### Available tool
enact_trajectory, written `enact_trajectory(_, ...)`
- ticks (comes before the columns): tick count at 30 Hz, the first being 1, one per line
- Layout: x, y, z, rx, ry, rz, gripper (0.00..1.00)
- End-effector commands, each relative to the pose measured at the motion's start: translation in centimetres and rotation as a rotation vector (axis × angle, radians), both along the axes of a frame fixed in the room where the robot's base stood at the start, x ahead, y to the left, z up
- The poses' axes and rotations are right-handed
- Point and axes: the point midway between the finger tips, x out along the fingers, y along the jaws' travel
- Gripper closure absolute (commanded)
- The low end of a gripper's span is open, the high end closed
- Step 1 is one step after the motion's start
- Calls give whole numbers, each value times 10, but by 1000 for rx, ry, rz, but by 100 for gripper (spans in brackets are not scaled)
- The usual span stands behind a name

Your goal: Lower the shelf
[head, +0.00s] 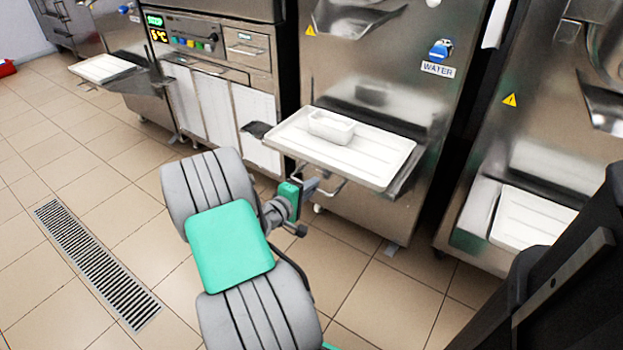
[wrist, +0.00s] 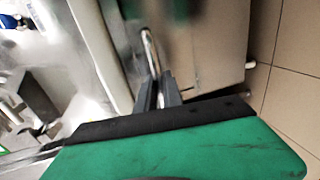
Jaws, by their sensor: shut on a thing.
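The shelf (head: 372,160) is a white ribbed tray on the front of the middle steel machine. It sticks out level, and a small white container (head: 331,126) stands on it. A thin metal bar (head: 336,190) runs below the shelf's front edge. My gripper (head: 311,185) is under the front left part of the shelf, partly hard to make out. In the wrist view my gripper's dark fingers (wrist: 158,93) are shut on the metal bar (wrist: 150,48). The shelf's pale edge (wrist: 101,50) shows beside them, to the left.
Another machine stands at right with a low white shelf (head: 533,218). A cabinet with a control panel (head: 190,36) stands left, and a further white shelf (head: 101,68) lies beyond it. A floor drain (head: 98,262) is at left. The tiled floor at left is clear.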

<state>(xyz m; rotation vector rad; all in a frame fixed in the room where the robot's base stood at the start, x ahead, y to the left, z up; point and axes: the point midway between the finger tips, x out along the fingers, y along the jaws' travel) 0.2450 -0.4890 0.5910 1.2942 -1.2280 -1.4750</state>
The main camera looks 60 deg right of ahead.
Motion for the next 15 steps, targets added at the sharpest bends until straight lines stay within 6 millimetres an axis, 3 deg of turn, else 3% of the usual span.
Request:
enact_trajectory(1,-1,0,-19,1,2,-2,100)
enact_trajectory(4,-1,0,-31,0,2,-2,100)
enact_trajectory(15,-1,1,-36,6,0,-1,100)
